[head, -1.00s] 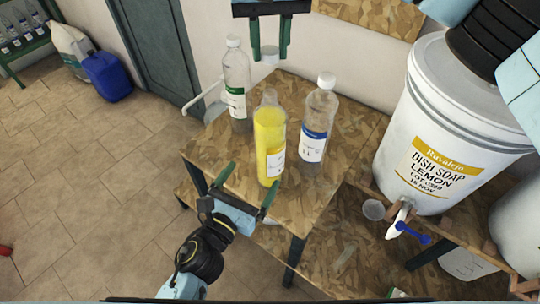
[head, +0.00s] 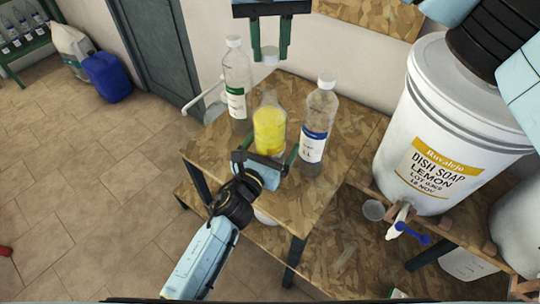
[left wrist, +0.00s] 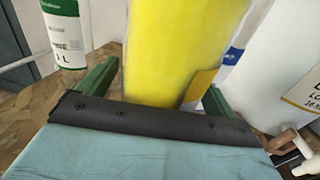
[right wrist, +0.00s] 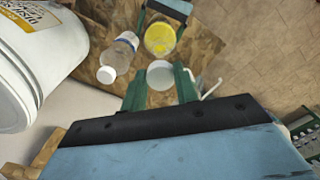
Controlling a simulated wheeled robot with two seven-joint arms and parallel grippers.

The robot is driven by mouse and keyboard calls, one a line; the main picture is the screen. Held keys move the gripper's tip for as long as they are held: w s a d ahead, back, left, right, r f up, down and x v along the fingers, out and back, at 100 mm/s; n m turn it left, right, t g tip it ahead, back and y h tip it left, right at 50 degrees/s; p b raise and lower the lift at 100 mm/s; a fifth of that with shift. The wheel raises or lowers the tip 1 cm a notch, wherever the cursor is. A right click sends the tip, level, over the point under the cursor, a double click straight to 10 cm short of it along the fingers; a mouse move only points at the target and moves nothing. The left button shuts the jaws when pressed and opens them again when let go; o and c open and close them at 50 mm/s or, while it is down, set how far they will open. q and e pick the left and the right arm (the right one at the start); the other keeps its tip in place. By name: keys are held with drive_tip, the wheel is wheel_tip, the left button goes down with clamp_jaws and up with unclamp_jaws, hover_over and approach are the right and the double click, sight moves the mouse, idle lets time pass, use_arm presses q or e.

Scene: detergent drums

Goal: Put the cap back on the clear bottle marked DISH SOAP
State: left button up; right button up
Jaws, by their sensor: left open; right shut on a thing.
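A clear bottle of yellow liquid (head: 269,130) stands upright and without a cap on the small chipboard table. Its label is mostly hidden in the head view, so I cannot read the name. My left gripper (head: 266,157) is open, with its fingers on either side of this bottle; the bottle also fills the middle of the left wrist view (left wrist: 180,45). My right gripper (head: 270,50) is shut on a white cap (head: 270,56), held in the air behind and above the bottle. The cap also shows between the green fingers in the right wrist view (right wrist: 160,74).
A capped bottle with a green label (head: 235,80) stands behind left; a capped one with a blue label (head: 318,118) stands close on the right. A large white drum (head: 440,130) marked DISH SOAP LEMON stands at right, with a tap.

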use_arm(q)
drive_tip(key=shift+w, duration=0.1)
drive_tip(key=c, duration=1.4)
drive_tip(key=shift+c, duration=0.3)
use_arm(e)
hover_over(270, 107)
drive_tip(key=shift+w+f, duration=0.25)
drive_tip(key=shift+f, duration=1.05)
drive_tip(key=shift+w+f, duration=0.2)
drive_tip(key=shift+f, duration=1.05)
drive_tip(key=shift+f, duration=0.1)
drive_tip(key=shift+f, duration=0.75)
drive_tip(key=shift+f, duration=0.6)
